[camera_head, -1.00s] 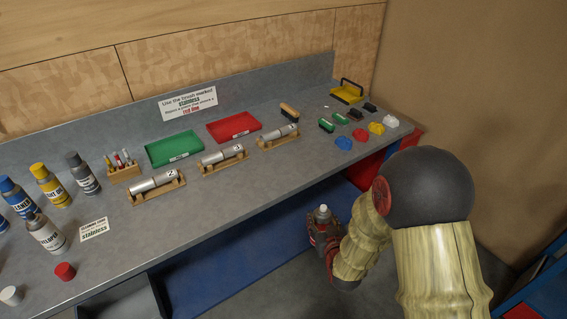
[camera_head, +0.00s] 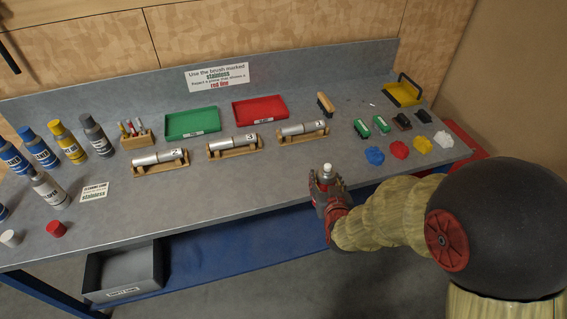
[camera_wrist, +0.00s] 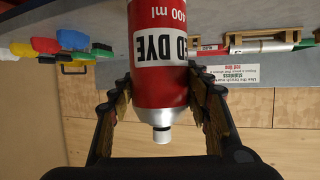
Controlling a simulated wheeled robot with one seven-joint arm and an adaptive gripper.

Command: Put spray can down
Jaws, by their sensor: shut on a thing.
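A red spray can (camera_wrist: 160,85) with a white label reading "RED DYE", a silver shoulder and a white nozzle fills the middle of the wrist view. My gripper (camera_wrist: 163,100) is shut on it, one finger on each side. In the head view my gripper (camera_head: 326,190) is at the front edge of the grey bench (camera_head: 255,185), right of centre. Only the can's silver and white top (camera_head: 326,170) shows there; the rest is hidden by my gripper. I cannot tell the height of the can's base against the bench top.
Several cans, one a yellow can (camera_head: 68,142), stand at the left of the bench. Numbered metal cylinders (camera_head: 235,143) rest in wooden cradles. Green (camera_head: 193,122) and red (camera_head: 260,108) trays lie behind. Coloured cloths (camera_head: 398,149) lie at the right. Bare bench lies left of my gripper.

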